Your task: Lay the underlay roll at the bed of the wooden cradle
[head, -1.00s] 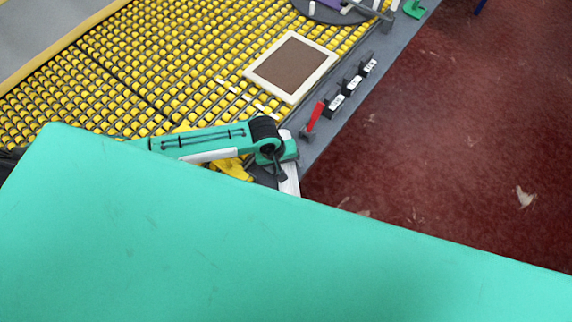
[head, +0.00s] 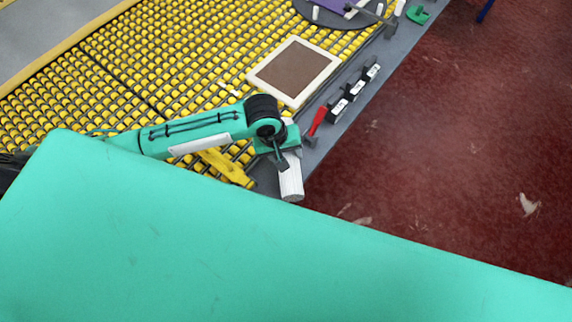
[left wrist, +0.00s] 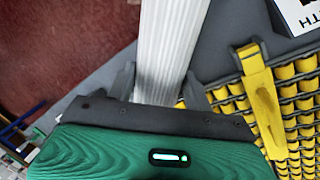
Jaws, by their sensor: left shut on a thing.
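A white ribbed roll (head: 291,181), which I take for the underlay roll, is held in my left gripper (head: 283,150) near the table's front edge. In the left wrist view the roll (left wrist: 172,42) runs up and away from between the two dark fingers of my left gripper (left wrist: 162,88). The fingers are shut on it. In the head view its lower end sticks out below the gripper, and its upper part is mostly hidden behind the gripper. I cannot make out the wooden cradle in either view. My right gripper is not in view.
Yellow rollers (head: 190,65) cover much of the table. A brown panel with a cream frame (head: 294,71) lies on them. A red-handled tool (head: 317,118) and several black-and-white blocks (head: 353,89) line the grey edge. A yellow piece (head: 228,165) lies beside my left arm. Red floor lies right.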

